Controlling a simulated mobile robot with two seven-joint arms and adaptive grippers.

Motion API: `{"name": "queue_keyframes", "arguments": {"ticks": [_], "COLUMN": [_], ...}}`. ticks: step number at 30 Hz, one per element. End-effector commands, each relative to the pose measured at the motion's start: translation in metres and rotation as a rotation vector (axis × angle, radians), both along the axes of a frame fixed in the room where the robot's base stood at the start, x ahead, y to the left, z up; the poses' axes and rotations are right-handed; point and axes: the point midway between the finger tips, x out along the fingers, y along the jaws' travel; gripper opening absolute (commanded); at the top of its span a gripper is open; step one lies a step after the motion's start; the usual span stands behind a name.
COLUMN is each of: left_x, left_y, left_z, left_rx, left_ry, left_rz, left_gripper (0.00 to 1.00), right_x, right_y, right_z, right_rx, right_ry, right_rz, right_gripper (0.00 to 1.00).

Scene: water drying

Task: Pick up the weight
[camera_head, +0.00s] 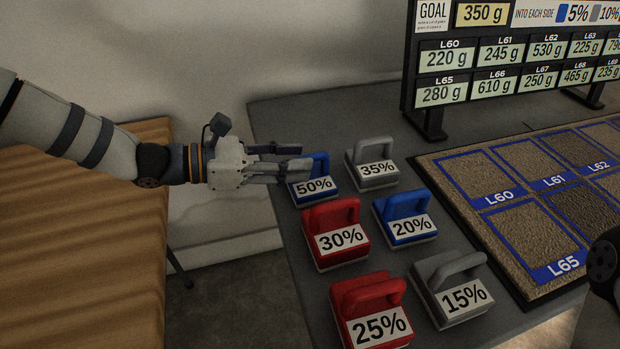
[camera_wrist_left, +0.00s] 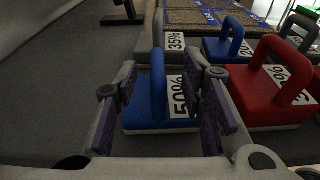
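A blue weight marked 50% (camera_head: 325,184) stands upright on the dark table, at the left end of the group of weights. My left gripper (camera_head: 303,160) reaches in from the left at the level of its handle. In the left wrist view, the fingers (camera_wrist_left: 162,100) are open, one on each side of the blue handle (camera_wrist_left: 158,82), with gaps showing between fingers and handle. The lower part of the 50% label is partly hidden by the right finger. My right gripper is out of view; part of my right arm shows at the right edge of the head view.
A grey 35% weight (camera_head: 373,166) stands close behind. Red 30% (camera_head: 336,236), blue 20% (camera_head: 406,218), red 25% (camera_head: 369,309) and grey 15% (camera_head: 450,287) weights stand nearby. A board of soil squares (camera_head: 510,240) and a display (camera_head: 510,55) lie beyond.

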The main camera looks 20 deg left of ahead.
Motion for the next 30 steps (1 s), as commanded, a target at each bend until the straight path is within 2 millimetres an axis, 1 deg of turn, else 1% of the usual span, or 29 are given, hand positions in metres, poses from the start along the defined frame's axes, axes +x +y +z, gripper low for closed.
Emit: {"name": "queue_keyframes", "arguments": {"ticks": [1, 3, 6, 12, 13, 14, 15, 18, 30], "left_x": [0.006, 0.013, 0.019, 0.02, 0.02, 0.02, 0.02, 0.02, 0.02], "left_y": [-0.008, -0.018, -0.026, -0.027, -0.027, -0.027, -0.027, -0.027, -0.027], "left_z": [-0.008, -0.011, -0.01, -0.009, -0.009, -0.009, -0.009, -0.009, -0.007], "left_rx": [0.003, 0.002, 0.002, 0.001, 0.001, 0.001, 0.001, 0.001, 0.001], "left_ry": [0.006, 0.005, 0.002, 0.0, 0.0, 0.0, 0.0, 0.0, -0.002], "left_rz": [-0.005, -0.005, -0.002, 0.0, 0.0, 0.0, 0.0, 0.0, 0.0], "left_gripper": [0.37, 0.37, 0.37, 0.37, 0.35, 0.28, 0.19, 0.0, 0.0], "right_x": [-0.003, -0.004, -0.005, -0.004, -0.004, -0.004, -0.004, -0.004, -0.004], "right_y": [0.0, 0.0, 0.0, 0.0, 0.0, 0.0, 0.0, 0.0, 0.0], "right_z": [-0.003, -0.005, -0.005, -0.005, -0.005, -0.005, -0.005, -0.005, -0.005], "right_rx": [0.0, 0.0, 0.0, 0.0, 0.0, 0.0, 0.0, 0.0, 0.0], "right_ry": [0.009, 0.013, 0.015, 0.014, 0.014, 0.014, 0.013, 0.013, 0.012], "right_rz": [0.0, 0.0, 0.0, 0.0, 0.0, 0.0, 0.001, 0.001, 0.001], "right_gripper": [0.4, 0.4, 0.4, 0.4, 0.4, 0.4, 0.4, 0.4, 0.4]}}
